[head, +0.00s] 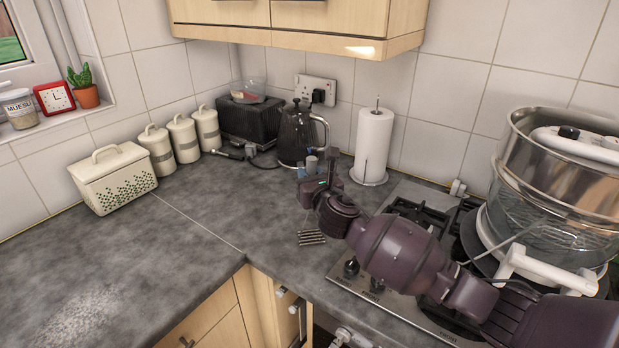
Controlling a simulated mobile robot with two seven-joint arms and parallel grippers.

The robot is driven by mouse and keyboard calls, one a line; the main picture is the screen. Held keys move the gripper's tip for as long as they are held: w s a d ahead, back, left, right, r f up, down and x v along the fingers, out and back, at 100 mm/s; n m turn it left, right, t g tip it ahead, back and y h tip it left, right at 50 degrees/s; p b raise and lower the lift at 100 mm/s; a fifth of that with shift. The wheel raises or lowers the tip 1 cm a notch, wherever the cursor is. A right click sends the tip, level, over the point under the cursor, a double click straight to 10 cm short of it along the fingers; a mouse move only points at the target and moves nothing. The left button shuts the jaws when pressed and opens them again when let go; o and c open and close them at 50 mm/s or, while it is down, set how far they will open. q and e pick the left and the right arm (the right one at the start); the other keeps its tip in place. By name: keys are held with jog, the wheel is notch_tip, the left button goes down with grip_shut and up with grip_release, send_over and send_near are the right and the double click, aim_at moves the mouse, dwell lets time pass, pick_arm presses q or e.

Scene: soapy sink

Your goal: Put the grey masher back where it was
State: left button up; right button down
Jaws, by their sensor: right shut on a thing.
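The grey masher's slotted metal head (311,237) shows below my right gripper, over the dark worktop (205,205) just left of the hob. My right gripper (318,180) is shut on the masher, which hangs upright with its head down. The wrist hides most of the shaft and handle. I cannot tell whether the head touches the worktop or hangs slightly above it. My left gripper is not in view.
Behind the gripper stand a black kettle (297,138) and a paper towel roll (373,145). The hob (400,312) and a large steamer pot (560,180) are at right. A bread bin (115,183) and canisters (184,140) line the left wall. The worktop's middle is clear.

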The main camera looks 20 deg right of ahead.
jog(key=shift+f, duration=0.2)
jog(key=c, duration=0.9)
grip_release()
jog(key=shift+r, duration=0.15)
jog(key=shift+s, duration=0.15)
jog(key=s, duration=1.1)
jog(key=shift+s+d+r, duration=0.1)
jog(key=shift+s+d, duration=0.25)
jog(key=shift+d, duration=0.05)
jog(key=shift+s, duration=0.1)
